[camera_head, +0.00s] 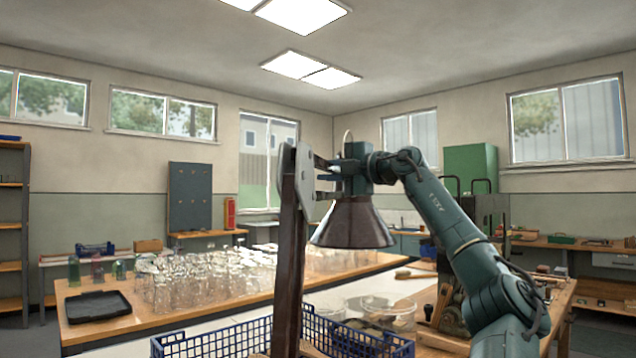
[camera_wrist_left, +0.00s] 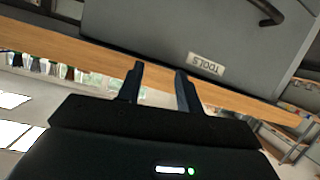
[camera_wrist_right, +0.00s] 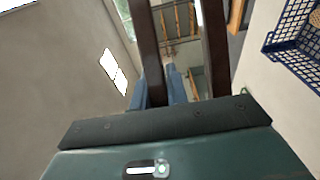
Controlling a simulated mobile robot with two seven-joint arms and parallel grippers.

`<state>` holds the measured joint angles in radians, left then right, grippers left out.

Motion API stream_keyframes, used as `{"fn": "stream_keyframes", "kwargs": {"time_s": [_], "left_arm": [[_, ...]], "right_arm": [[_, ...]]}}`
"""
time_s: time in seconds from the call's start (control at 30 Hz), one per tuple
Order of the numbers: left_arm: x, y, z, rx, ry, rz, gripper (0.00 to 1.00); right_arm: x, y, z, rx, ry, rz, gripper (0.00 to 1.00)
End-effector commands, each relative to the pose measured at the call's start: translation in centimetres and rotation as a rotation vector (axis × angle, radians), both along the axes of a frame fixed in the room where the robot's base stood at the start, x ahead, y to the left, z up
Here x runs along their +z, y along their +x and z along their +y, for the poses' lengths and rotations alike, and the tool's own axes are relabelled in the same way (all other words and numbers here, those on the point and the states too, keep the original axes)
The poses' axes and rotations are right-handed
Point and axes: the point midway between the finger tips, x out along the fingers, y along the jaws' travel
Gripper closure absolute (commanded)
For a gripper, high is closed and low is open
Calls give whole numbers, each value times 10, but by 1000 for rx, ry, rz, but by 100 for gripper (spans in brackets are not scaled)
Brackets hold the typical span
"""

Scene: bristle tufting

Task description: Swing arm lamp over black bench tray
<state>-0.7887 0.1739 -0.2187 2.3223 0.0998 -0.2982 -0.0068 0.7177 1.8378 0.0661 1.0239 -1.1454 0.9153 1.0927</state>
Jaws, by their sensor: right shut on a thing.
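My right gripper (camera_head: 328,168) is at the lamp's upper end, above the shade, shut on part of the lamp; the exact grip is hard to see. In the right wrist view, two dark bars of the lamp (camera_wrist_right: 216,55) run past the blue fingers (camera_wrist_right: 163,88). The black bench tray (camera_head: 95,306) lies flat on the wooden bench at the left, well apart from the shade. My left gripper (camera_wrist_left: 160,82) is open and empty, outside the head view.
Many clear glasses (camera_head: 205,280) crowd the bench between tray and lamp. A grey box marked TOOLS (camera_wrist_left: 190,30) is close before my left gripper.

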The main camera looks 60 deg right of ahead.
Motion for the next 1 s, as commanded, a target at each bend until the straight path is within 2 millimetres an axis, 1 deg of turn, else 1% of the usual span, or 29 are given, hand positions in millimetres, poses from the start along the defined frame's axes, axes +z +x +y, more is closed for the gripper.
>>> {"fn": "stream_keyframes", "kwargs": {"time_s": [0.4,0.43,0.67,0.7,0.9,1.0], "left_arm": [[1,-1,1,2,1,-4,64],[0,-1,1,2,1,-4,64],[0,-1,1,2,1,-4,64],[0,-1,1,2,1,-4,64],[0,-1,1,2,2,-3,64],[-4,-1,1,2,2,-6,64]], "right_arm": [[1,-2,-1,-8,-1,0,100],[1,-2,-1,-8,-1,0,83],[0,-2,-1,-6,0,1,64],[0,-2,-1,-6,0,1,63],[0,-2,-1,-5,0,1,63],[-1,-7,0,-6,-1,-1,63]]}}
